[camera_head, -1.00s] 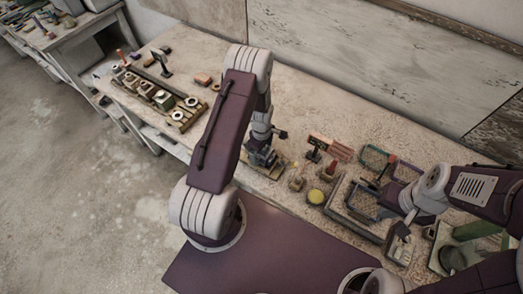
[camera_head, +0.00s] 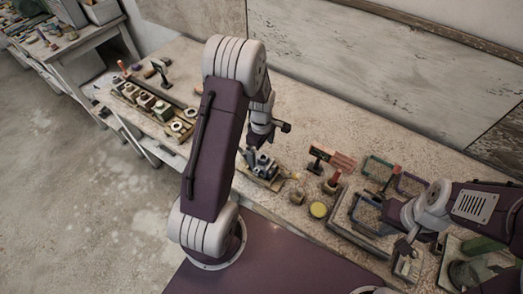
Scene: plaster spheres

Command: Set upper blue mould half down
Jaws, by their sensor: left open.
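A grey-blue mould block (camera_head: 263,169), small in the head view, sits on a wooden board (camera_head: 270,184) near the table's front edge. I cannot tell its upper half from its lower half at this size. My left gripper (camera_head: 256,152) is open and points down just above the block, its fingers small and partly blending with it. I cannot tell whether they touch it. My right gripper (camera_head: 405,248) is low over the right side of the table, by a grey tray, partly hidden by its own wrist. Its fingers do not show clearly.
A yellow disc (camera_head: 318,209) and small pots lie right of the board. A long rack of moulds (camera_head: 150,103) stands at the left. The table behind the board is mostly bare.

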